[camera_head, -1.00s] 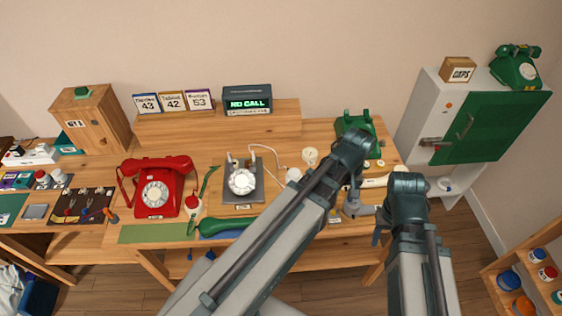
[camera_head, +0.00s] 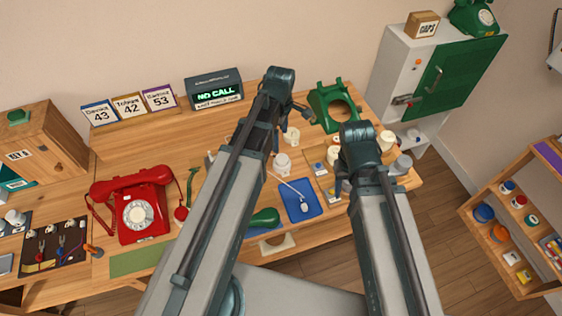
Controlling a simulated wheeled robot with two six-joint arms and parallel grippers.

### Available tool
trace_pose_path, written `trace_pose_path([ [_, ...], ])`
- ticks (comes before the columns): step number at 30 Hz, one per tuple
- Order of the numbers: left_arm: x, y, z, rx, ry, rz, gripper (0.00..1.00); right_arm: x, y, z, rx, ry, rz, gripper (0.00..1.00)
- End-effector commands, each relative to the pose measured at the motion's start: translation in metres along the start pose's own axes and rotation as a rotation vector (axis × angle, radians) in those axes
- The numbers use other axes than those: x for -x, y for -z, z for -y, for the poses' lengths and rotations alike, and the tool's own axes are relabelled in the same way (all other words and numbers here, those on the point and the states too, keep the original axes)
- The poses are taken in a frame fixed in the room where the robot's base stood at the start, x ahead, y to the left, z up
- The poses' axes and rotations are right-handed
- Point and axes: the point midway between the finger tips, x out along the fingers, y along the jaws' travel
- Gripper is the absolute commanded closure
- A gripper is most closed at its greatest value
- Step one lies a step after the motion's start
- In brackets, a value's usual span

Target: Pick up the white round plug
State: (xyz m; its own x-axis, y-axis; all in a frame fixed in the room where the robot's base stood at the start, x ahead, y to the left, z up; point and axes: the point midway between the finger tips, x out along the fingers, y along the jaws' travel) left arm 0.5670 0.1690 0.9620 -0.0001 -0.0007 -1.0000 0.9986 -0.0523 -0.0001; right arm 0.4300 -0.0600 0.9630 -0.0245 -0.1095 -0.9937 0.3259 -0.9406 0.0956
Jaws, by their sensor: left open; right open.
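A small white rounded piece (camera_head: 306,207) on a thin white cord lies on a blue mat (camera_head: 293,212) in the head view. A white round piece (camera_head: 282,166) stands just behind the mat, and another (camera_head: 292,136) is farther back. I cannot tell for sure which is the plug. My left gripper (camera_head: 287,124) is open and empty, above the table near the rear white pieces. My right gripper (camera_head: 345,178) is open, over the right part of the table, right of the mat. Its fingers are partly hidden by its own wrist.
A green phone shell (camera_head: 334,108) stands behind the grippers. More pale round parts (camera_head: 386,140) lie to the right. A green handset (camera_head: 264,218) lies in front, and a red phone (camera_head: 134,205) stands at left. A white cabinet (camera_head: 390,75) stands at the back right.

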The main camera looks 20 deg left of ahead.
Motion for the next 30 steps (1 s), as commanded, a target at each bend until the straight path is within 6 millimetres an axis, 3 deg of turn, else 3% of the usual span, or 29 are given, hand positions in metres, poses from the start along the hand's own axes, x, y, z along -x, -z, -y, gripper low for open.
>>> trace_pose_path([
  [1, -0.014, 0.000, 0.000, -0.001, 0.000, 0.000, 0.08, -0.013, 0.001, 0.001, 0.000, 0.000, 0.000, 0.50],
  [12, -0.064, 0.000, -0.001, -0.001, 0.000, 0.000, 0.08, -0.064, 0.004, 0.006, 0.000, 0.000, 0.000, 0.50],
  [23, -0.071, 0.000, -0.001, -0.002, 0.000, 0.000, 0.08, -0.071, 0.004, 0.007, 0.000, 0.000, 0.000, 0.50],
  [30, -0.094, 0.001, -0.005, -0.002, 0.000, 0.000, 0.08, -0.093, 0.005, 0.009, 0.000, 0.000, 0.000, 0.50],
])
